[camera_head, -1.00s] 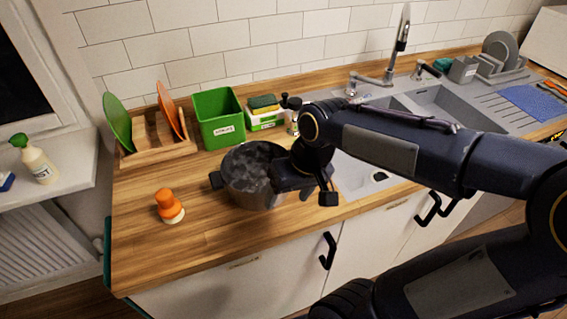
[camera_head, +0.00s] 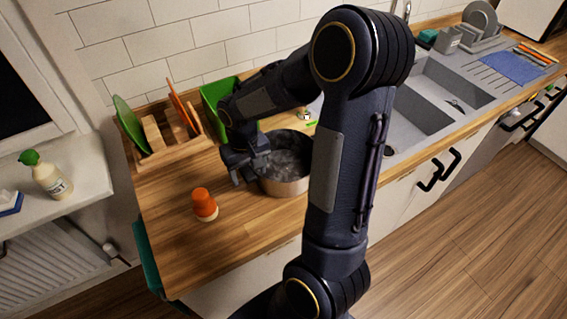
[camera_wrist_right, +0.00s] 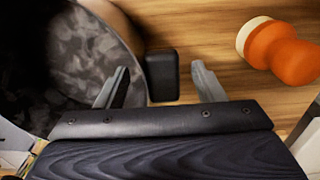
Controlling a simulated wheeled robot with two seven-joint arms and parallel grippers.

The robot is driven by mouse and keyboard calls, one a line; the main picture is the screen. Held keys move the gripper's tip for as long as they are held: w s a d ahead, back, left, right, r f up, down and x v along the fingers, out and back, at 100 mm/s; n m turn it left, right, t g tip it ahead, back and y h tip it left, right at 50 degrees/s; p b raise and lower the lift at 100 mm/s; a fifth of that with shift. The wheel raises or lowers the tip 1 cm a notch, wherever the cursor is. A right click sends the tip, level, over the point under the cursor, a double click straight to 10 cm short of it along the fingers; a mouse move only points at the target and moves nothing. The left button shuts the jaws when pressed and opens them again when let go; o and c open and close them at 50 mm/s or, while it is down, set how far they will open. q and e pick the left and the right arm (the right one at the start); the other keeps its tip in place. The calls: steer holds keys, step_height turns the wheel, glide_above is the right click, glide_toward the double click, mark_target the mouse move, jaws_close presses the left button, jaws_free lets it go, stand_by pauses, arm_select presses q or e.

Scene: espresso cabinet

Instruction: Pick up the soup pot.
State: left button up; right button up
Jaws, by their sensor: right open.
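The soup pot (camera_head: 287,187) is a round metal pot with a dark, mottled inside, standing on the wooden counter. It also shows at the left of the right wrist view (camera_wrist_right: 88,50). My right gripper (camera_head: 248,176) is at the pot's left side. In the right wrist view its two fingers (camera_wrist_right: 161,86) are apart, with the pot's black side handle (camera_wrist_right: 162,75) showing between them in the picture. I cannot tell how far the fingertips are from the handle. The pot's right side is hidden behind my right arm. My left gripper is not in view.
An orange and white shaker-like item (camera_head: 204,204) stands left of the pot. A wooden rack (camera_head: 165,138) with plates and a green bin (camera_head: 215,92) stand behind. The sink (camera_head: 452,85) is at the right. The front-left counter (camera_head: 190,255) is clear.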

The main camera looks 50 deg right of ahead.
steer(key=shift+f, duration=0.1)
steer(key=shift+c, duration=0.2)
jaws_close()
stand_by(0.5)
